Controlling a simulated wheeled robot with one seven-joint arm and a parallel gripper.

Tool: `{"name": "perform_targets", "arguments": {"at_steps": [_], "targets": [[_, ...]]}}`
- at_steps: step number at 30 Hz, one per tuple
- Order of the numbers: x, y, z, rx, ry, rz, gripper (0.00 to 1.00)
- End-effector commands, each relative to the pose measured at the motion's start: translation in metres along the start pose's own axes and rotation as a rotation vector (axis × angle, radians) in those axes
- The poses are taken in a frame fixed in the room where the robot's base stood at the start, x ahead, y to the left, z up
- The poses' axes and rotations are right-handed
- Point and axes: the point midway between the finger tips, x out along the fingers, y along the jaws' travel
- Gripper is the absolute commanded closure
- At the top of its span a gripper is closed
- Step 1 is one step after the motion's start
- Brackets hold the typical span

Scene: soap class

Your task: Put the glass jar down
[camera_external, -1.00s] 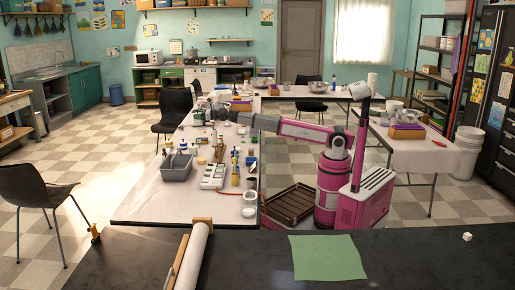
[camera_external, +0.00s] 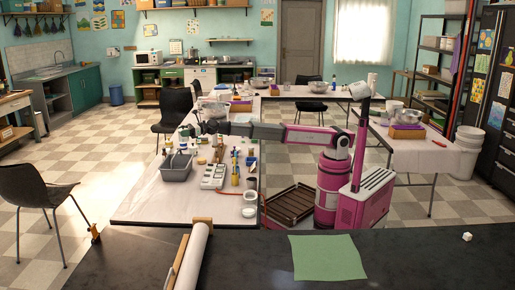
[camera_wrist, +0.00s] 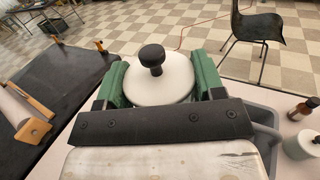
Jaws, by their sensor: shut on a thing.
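The glass jar (camera_wrist: 165,84) shows in the wrist view from above, as a round whitish top with a black knob. Its lower part and base are hidden. My gripper (camera_wrist: 158,88) has its green fingers on both sides of the jar and is shut on it. In the external view my gripper (camera_external: 190,130) is above the long white-topped table (camera_external: 140,204), near its left side. The jar is too small there to make out clearly, and I cannot tell whether its base touches the table.
A grey tub (camera_external: 176,172) stands near the table's left edge, in front of my gripper. A white power strip (camera_external: 213,177) and several bottles and small containers crowd the table's right side. The table's front left is bare. A black chair (camera_wrist: 257,24) stands on the floor beyond.

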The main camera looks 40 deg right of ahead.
Motion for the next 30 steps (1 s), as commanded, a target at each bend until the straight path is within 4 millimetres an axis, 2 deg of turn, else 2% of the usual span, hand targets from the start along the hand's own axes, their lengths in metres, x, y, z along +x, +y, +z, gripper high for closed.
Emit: {"name": "perform_targets", "arguments": {"at_steps": [2,5,18,26,30], "targets": [[0.004,-0.001,-0.003,0.001,0.0,0.004,1.0],[0.009,-0.014,-0.011,0.001,0.002,0.004,1.0],[0.035,-0.093,-0.061,0.002,0.001,0.003,1.0],[0.038,-0.106,-0.074,0.001,0.0,0.006,1.0],[0.037,-0.106,-0.094,0.002,0.002,0.005,1.0]]}}
